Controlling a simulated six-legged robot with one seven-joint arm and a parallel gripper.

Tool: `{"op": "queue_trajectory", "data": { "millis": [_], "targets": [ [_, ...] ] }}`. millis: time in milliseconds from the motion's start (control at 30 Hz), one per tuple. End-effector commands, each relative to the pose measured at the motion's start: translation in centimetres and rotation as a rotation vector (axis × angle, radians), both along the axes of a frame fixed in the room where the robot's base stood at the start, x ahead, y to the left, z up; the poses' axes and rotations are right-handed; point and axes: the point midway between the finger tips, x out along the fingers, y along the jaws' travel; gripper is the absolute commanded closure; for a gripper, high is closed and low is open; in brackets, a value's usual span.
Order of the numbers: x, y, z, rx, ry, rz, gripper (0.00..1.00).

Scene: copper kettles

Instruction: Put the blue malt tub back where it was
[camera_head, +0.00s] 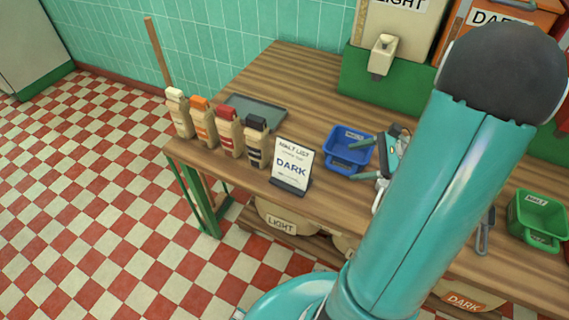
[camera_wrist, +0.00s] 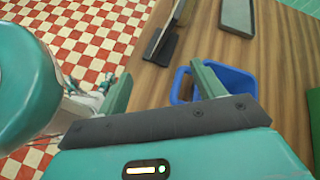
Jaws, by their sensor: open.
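The blue malt tub (camera_head: 337,158) stands upright on the wooden table, right of the sign reading DARK. It also shows in the wrist view (camera_wrist: 238,82), with its handle (camera_wrist: 179,88) towards the left. My gripper (camera_head: 355,162) is open at the tub's front right. In the wrist view, the right finger of my gripper (camera_wrist: 162,88) overlaps the tub, and the left finger is out beyond the handle. The handle appears between the spread fingers, with a gap to the left one. I cannot tell whether the right finger touches the tub.
The sign (camera_head: 292,163) stands close left of the tub. Several bottles (camera_head: 204,122) line the left edge near a grey tray (camera_head: 255,111). A green tub (camera_head: 538,217) stands at the right. A green-based dispenser (camera_head: 372,97) is behind. Bare wood (camera_head: 310,88) lies behind the sign.

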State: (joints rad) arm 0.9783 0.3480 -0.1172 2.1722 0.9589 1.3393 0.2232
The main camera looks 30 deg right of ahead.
Motion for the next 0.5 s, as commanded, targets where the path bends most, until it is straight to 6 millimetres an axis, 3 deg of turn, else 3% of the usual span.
{"op": "queue_trajectory", "data": {
  "millis": [33, 200, 500],
  "targets": [
    [0.7, 2.5, 1.5, -0.077, -0.009, 0.104, 0.32],
    [1.1, 9.3, 4.8, -0.34, -0.04, 0.43, 0.32],
    [-0.9, 18.2, 9.7, -0.837, -0.201, 0.95, 0.32]
  ]
}}
